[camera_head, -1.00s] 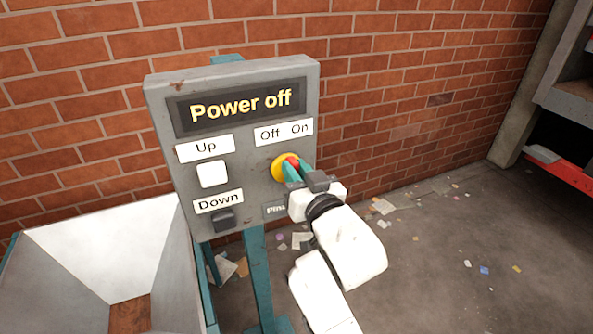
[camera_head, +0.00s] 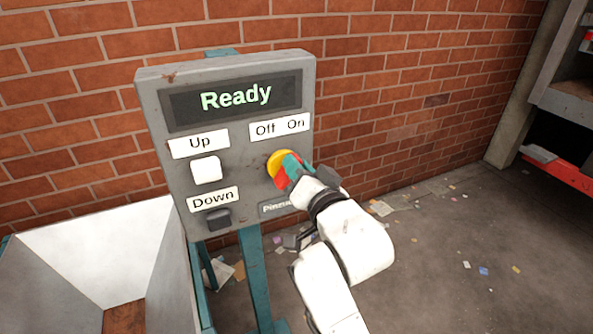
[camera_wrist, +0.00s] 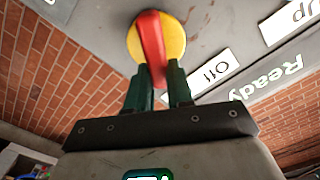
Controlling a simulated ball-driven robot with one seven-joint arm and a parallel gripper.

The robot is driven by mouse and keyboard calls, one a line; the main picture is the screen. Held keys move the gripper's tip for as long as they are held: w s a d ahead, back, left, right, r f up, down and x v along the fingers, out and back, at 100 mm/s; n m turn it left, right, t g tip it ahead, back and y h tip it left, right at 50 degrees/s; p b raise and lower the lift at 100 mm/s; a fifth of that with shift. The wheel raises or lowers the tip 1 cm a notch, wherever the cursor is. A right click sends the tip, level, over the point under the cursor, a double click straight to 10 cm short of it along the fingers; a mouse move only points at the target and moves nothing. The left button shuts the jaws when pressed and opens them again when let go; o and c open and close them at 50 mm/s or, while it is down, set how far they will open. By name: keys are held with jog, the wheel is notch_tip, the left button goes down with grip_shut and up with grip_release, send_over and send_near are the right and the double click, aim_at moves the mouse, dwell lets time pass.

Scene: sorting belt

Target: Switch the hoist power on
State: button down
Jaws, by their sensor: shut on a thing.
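The hoist control box (camera_head: 240,150) is grey and stands on a teal post. Its display (camera_head: 236,98) reads "Ready" in green. The red power knob (camera_head: 281,180) sits on a yellow disc (camera_head: 281,160) below the "Off On" label (camera_head: 280,126). In the wrist view the red knob (camera_wrist: 152,48) is turned aslant on its yellow disc (camera_wrist: 176,38). My gripper (camera_head: 292,172) is at the knob, and its green fingers (camera_wrist: 157,86) are shut on the knob's near end. The fingers partly hide the knob in the head view.
The white Up button (camera_head: 206,170) and dark Down button (camera_head: 217,218) are left of the knob. An open metal bin (camera_head: 95,250) stands at the lower left. A brick wall (camera_head: 410,90) rises behind. The floor at right is open, with paper scraps.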

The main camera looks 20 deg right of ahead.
jog(key=shift+w+m, duration=0.1)
jog(key=shift+m, duration=0.5)
jog(key=shift+d+r, duration=0.1)
jog(key=c, duration=1.2)
grip_release()
jog(key=shift+o, duration=1)
jog(key=shift+w, duration=0.1)
jog(key=shift+s+f, duration=0.2)
jog(key=s+b, duration=0.2)
jog(key=s, duration=0.8)
jog(key=shift+s, duration=0.25)
